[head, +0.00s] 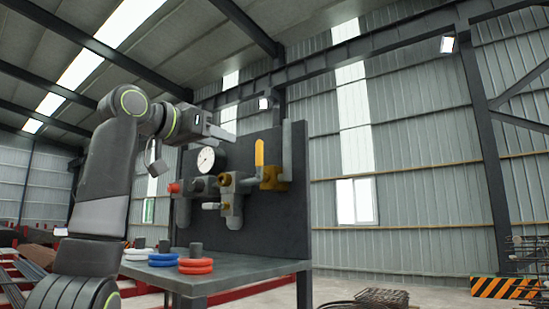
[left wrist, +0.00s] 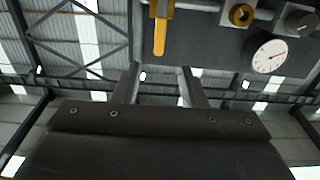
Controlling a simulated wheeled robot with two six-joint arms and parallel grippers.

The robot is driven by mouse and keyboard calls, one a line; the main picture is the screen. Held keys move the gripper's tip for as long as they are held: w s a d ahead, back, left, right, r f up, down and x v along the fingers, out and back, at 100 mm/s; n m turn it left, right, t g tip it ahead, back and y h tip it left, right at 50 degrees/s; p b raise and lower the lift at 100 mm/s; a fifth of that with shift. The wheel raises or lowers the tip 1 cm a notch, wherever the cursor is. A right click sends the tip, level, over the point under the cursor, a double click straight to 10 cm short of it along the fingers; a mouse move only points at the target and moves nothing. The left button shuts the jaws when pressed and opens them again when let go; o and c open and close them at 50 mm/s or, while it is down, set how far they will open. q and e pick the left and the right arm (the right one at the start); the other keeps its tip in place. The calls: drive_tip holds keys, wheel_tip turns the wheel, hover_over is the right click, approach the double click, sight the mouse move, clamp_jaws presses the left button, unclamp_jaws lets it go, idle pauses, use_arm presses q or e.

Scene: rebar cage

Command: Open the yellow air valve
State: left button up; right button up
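The yellow air valve handle (head: 259,152) stands upright on the yellow valve body (head: 272,180), on the dark panel. It also shows in the left wrist view (left wrist: 159,36), lying between the lines of my fingers and just beyond their tips. My left gripper (head: 229,137) is left of the handle at about its height, apart from it. In the left wrist view its two fingers (left wrist: 160,68) are spread, with nothing between them. My right gripper is not in view.
A pressure gauge (head: 206,160), a red knob (head: 174,188) and a yellow round fitting (head: 225,179) sit left of the valve on the panel (head: 298,215). The table (head: 240,270) below holds orange rings (head: 195,266) and blue-white rings (head: 162,260). Striped barrier (head: 505,288) stands far right.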

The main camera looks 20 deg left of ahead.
use_arm(q)
drive_tip(key=p, duration=0.5)
approach(259, 151)
drive_tip(key=x, duration=0.4)
drive_tip(key=p+x, duration=0.2)
drive_tip(key=x, duration=0.2)
drive_tip(key=shift+w+r, duration=0.1)
drive_tip(key=shift+r, duration=0.1)
drive_tip(key=p+x, duration=0.2)
drive_tip(key=x, duration=0.1)
drive_tip(key=shift+w+d+f+p, duration=0.1)
drive_tip(key=shift+w+p, duration=0.2)
drive_tip(key=shift+p, duration=0.05)
drive_tip(key=shift+w+d+f, duration=0.1)
drive_tip(key=shift+w, duration=0.25)
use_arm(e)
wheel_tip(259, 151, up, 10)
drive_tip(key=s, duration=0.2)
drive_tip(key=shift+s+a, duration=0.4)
use_arm(q)
drive_tip(key=shift+s, duration=0.1)
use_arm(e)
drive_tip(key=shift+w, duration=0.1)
use_arm(q)
clamp_jaws()
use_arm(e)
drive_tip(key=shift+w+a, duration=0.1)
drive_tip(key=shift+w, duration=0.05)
